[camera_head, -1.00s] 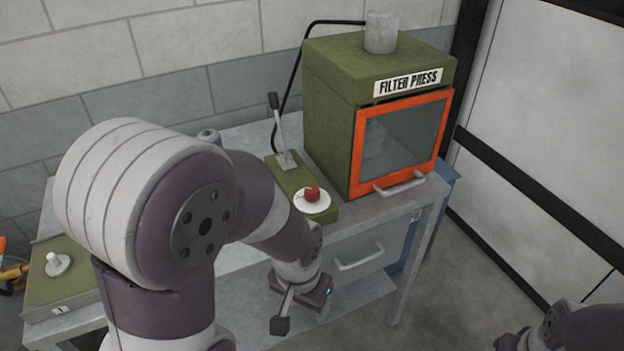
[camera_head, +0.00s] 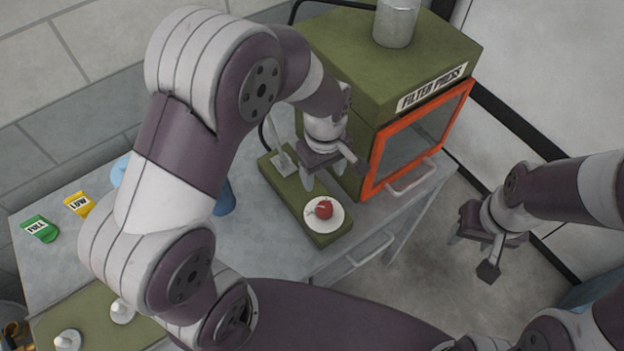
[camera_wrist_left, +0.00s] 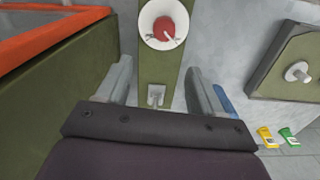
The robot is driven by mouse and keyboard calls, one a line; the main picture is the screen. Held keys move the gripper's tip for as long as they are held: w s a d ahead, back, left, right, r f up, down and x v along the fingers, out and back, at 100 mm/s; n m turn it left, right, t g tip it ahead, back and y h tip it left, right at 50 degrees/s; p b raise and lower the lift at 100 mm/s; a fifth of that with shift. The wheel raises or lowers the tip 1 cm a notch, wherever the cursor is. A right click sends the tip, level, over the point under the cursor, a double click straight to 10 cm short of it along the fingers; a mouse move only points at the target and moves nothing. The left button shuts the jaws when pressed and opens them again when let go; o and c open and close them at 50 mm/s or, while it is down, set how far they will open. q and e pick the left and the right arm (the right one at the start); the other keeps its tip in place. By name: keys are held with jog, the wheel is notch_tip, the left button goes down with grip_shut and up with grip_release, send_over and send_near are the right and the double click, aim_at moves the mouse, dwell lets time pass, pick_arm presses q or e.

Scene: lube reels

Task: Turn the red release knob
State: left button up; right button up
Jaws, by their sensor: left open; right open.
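The red release knob (camera_head: 323,209) sits on a white round disc (camera_head: 338,222) at the front end of a green base plate on the bench. In the left wrist view the knob (camera_wrist_left: 165,29) shows at the top centre, ahead of the fingers. My left gripper (camera_head: 322,180) is open and points down above the green plate, just behind the knob and apart from it. Its two fingers (camera_wrist_left: 158,80) are spread with nothing between them. My right gripper (camera_head: 471,238) hangs open and empty to the right of the bench.
The green filter press (camera_head: 350,60) with its orange-framed door (camera_head: 420,135) stands close to the right of my left gripper. A lever (camera_head: 283,163) rises from the plate's back end. Green (camera_head: 40,229) and yellow (camera_head: 78,204) tags lie on the bench at the left.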

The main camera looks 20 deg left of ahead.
aim_at(325, 207)
pick_arm(q)
jog(key=shift+n, duration=0.5)
jog(key=f, duration=0.3)
jog(key=f+p, duration=0.1)
jog(key=f, duration=0.2)
jog(key=s+f+p, duration=0.1)
jog(key=f, duration=0.2)
jog(key=shift+s+d+f, duration=0.1)
jog(key=shift+d+f, duration=0.15)
jog(key=shift+d, duration=0.15)
jog(key=shift+s+d+f+p, duration=0.1)
jog(key=shift+d+f+p, duration=0.1)
jog(key=shift+f, duration=0.3)
jog(key=shift+s+d+f+p, duration=0.1)
jog(key=shift+f+p, duration=0.1)
jog(key=shift+f, duration=0.3)
jog(key=shift+s+f, duration=0.1)
jog(key=shift+f, duration=0.15)
jog(key=shift+a+f, duration=0.15)
jog(key=c, duration=1.1)
pick_arm(e)
jog(key=r, duration=0.1)
jog(key=s+d+r, duration=0.1)
jog(key=r, duration=0.1)
jog(key=shift+s+d, duration=0.1)
jog(key=shift+s, duration=0.05)
